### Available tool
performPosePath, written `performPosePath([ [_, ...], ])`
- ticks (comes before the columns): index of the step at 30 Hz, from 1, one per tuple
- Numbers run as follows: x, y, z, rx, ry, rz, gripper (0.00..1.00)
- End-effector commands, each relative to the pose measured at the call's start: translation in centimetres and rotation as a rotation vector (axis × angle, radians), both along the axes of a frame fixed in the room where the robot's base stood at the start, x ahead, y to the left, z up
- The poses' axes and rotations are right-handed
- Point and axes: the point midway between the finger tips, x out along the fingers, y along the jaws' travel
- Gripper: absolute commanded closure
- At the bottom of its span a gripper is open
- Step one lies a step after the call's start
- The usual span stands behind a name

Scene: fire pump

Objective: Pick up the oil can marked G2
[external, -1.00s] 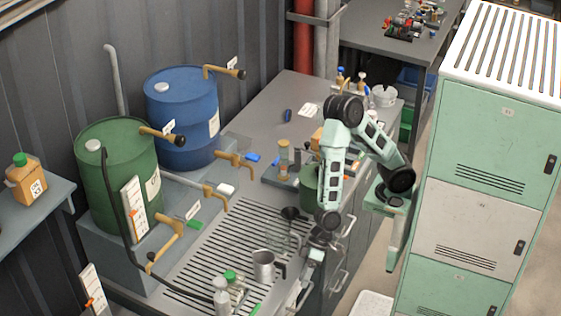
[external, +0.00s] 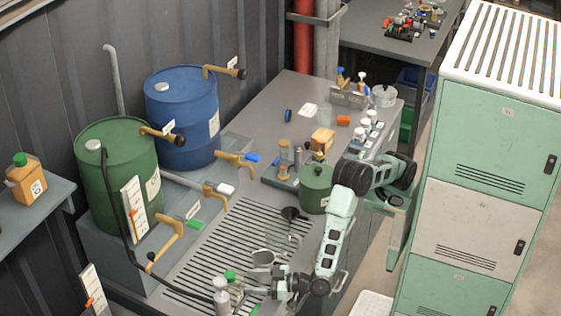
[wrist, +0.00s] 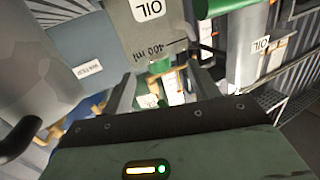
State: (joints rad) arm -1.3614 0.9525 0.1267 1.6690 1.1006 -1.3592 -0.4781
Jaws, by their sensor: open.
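No marking G2 is legible in either view, so I cannot tell which container is the G2 can. Pale containers with green caps (external: 231,277) stand at the front end of the grate in the external view. In the wrist view a grey surface marked OIL and 400 ml (wrist: 150,28) is ahead of my gripper (wrist: 163,80). A pale cylinder labelled OIL (wrist: 248,60) with a green top is at the right. My gripper is low beside the containers, its jaws open, with a small green cap showing between the fingers. Contact cannot be told.
A metal jug (external: 262,258) stands close behind my gripper and fills the left of the wrist view. A dark funnel (external: 292,214) and a green pot (external: 316,190) are farther back. Green (external: 113,175) and blue (external: 183,120) drums stand left. Green lockers (external: 490,150) stand right.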

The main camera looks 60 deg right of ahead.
Motion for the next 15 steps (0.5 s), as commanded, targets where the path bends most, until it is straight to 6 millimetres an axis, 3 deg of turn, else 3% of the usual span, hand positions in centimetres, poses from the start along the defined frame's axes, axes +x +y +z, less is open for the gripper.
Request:
performPosePath([
  [11,2.1,0.7,1.0,-0.016,-0.062,-0.062,0.40],
  [15,4.3,1.3,0.9,-0.016,-0.062,-0.064,0.40],
])
